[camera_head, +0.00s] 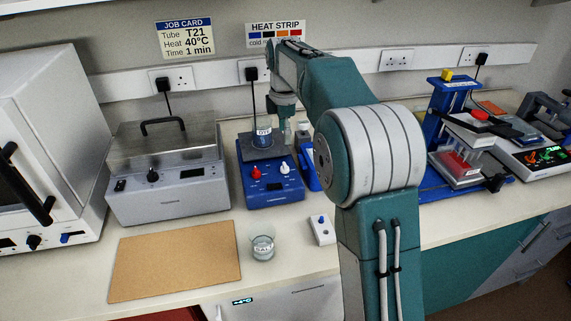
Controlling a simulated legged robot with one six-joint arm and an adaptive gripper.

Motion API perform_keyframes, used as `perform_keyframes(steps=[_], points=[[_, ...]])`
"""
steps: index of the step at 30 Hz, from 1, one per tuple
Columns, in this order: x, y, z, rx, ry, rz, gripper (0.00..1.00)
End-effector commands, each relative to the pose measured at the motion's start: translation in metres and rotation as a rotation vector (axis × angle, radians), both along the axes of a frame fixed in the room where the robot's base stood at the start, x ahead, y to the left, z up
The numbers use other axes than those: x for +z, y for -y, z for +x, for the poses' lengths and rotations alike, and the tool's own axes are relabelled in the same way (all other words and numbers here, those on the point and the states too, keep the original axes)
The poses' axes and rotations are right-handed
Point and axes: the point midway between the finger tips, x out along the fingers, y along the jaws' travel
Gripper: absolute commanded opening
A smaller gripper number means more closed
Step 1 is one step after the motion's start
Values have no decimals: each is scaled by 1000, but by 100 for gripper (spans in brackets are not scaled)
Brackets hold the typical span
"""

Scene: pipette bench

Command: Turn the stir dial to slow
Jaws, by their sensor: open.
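A blue stirrer unit (271,193) stands on the bench left of my arm. Its front has a red knob (255,172) on the left and a white knob (283,168) on the right. Their labels and settings are too small to read, so I cannot tell from markings which is the stir dial. A labelled beaker (264,133) of blue liquid stands on its dark top plate. My gripper (287,131) is open and points down beside the beaker's right side, above and behind the white knob. Its fingertips are small and hard to make out; touching or apart is unclear.
A grey lidded bath (168,187) stands left of the stirrer. A small beaker (262,247), a brown board (174,261) and a small white switch box (321,230) lie in front. My arm hides the bench to the right, where a blue stand (443,118) rises.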

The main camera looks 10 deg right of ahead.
Motion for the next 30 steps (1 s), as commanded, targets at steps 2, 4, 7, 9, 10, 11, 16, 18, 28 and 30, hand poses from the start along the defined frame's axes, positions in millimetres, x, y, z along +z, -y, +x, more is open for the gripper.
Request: perform_keyframes(steps=[2,4,7,9,10,11,16,18,28,30], points=[[-5,0,6,28,-8,0,70],[-7,0,7,39,-11,0,70],[-13,0,7,43,-14,0,70],[-22,0,7,42,-15,0,70],[-27,0,7,42,-16,0,70],[-32,0,7,41,-16,0,70],[-65,0,6,40,-16,0,70],[-77,0,7,40,-15,0,70],[-113,0,7,39,-11,0,70],[-114,0,7,39,-11,0,70]])
